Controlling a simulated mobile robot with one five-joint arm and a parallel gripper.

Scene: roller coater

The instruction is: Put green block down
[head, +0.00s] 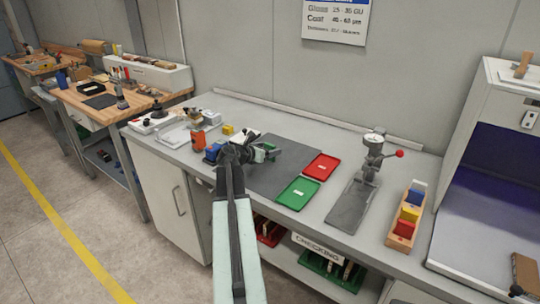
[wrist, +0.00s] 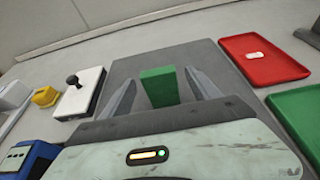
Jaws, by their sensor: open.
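The green block (wrist: 160,87) stands upright in the wrist view, between the two fingers of my gripper (wrist: 161,80). The fingers are open, with a gap showing on each side of the block. The block appears to rest on the dark grey mat (wrist: 128,68); its lower end is partly hidden by my gripper's body. In the head view my gripper (head: 264,150) is low over the left part of the mat (head: 290,150), and my arm partly hides the spot.
A red tray (head: 321,166) and a green tray (head: 297,194) lie right of the mat. A press with a red knob (head: 372,155) and a wooden block holder (head: 402,235) stand further right. Left are a yellow block (wrist: 45,96), a blue item (wrist: 30,158) and an orange item (head: 198,139).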

